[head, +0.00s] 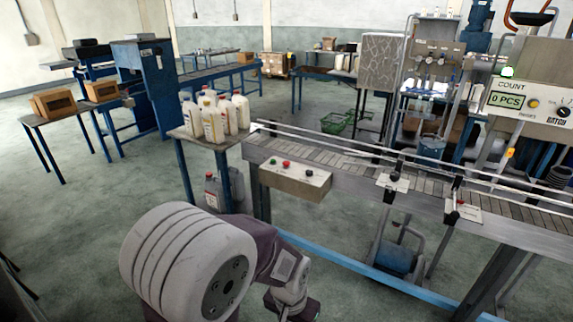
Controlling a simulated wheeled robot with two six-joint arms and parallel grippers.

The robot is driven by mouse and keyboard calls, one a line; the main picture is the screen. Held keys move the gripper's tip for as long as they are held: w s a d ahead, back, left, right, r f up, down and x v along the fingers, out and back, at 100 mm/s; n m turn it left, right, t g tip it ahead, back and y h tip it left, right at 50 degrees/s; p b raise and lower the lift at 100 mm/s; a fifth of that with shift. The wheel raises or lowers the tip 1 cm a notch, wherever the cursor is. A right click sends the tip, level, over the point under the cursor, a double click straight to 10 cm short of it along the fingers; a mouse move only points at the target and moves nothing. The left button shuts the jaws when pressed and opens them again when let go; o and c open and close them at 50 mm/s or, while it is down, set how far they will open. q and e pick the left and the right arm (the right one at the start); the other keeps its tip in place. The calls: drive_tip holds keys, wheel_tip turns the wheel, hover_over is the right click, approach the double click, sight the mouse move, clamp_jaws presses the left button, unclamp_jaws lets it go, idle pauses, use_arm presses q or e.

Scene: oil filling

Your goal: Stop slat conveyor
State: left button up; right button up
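The slat conveyor (340,158) runs from the middle of the head view to the right edge, with metal guide rails above its slats. A beige control box (295,180) is fixed to its front side near the left end. The box carries a red button (286,164) and other small dark controls. My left arm comes in at the bottom, and its gripper (292,306) is low in front of the conveyor, apart from the control box. Its fingers are partly cut off by the frame, so I cannot tell whether they are open. My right gripper is not in view.
Several white bottles (213,118) stand on a small table left of the conveyor's end. A counter panel (528,100) at the right reads 0 PCS, with a green lamp lit. A filling machine (432,65) stands behind the conveyor. Floor is clear at the left.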

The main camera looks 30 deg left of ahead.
use_arm(q)
clamp_jaws()
idle(1.5)
